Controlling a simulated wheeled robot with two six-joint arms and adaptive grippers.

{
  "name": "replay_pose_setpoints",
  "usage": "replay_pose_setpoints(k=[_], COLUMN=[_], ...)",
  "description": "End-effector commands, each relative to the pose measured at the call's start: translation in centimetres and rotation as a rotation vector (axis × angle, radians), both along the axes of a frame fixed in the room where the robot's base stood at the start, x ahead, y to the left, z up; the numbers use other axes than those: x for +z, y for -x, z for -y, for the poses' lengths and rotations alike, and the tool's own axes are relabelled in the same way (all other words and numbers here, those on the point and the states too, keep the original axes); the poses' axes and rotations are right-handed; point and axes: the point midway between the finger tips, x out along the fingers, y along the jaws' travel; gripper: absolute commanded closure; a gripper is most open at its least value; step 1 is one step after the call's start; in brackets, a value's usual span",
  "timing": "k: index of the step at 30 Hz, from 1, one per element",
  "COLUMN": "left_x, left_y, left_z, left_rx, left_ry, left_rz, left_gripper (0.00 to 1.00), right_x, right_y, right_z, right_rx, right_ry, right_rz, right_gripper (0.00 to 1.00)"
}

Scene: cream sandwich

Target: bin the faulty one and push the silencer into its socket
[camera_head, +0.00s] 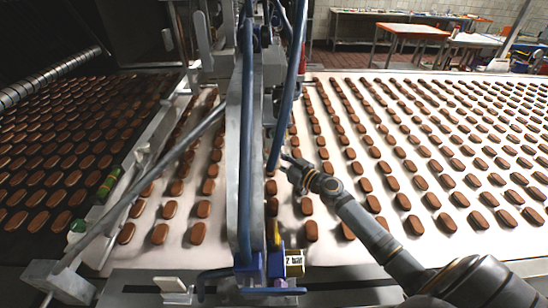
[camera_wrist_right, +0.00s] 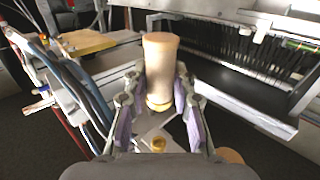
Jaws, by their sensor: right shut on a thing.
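My right gripper (camera_wrist_right: 160,101) is shut on a tan, cylindrical silencer (camera_wrist_right: 160,65) with a brass-coloured ring at its lower end. The silencer stands up between the purple-grey finger pads. Below it, a small brass round fitting (camera_wrist_right: 158,144) sits on a pale plate; I cannot tell if it is the socket. A tan round end (camera_wrist_right: 230,156) shows partly behind the gripper body. In the head view my right gripper (camera_head: 288,163) is beside the upright metal frame, and what it holds is too small to make out. I cannot tell which is the faulty one. My left gripper is out of view.
Upright metal posts and blue hoses (camera_head: 288,90) stand close left of my right gripper. Conveyors with rows of brown sandwich biscuits (camera_head: 440,150) spread on both sides.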

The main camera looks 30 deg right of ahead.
Motion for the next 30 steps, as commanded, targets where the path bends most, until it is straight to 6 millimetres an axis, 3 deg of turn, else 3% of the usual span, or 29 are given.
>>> replay_pose_setpoints(k=[2, 6, 15, 30], left_x=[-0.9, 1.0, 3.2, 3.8], left_y=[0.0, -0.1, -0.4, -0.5], left_z=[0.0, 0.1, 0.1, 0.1], left_rx=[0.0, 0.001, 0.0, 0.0], left_ry=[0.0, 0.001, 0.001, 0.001], left_rz=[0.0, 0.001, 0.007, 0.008], left_gripper=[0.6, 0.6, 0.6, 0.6], right_x=[-0.3, 2.0, 5.0, 5.8], right_y=[0.2, 0.2, 0.2, 0.2], right_z=[0.0, 0.0, 0.0, 0.0], right_rx=[0.0, -0.001, -0.001, -0.001], right_ry=[0.004, 0.001, 0.001, 0.0], right_rz=[0.001, 0.001, 0.001, 0.001], right_gripper=[0.96, 0.96, 0.96, 0.96])
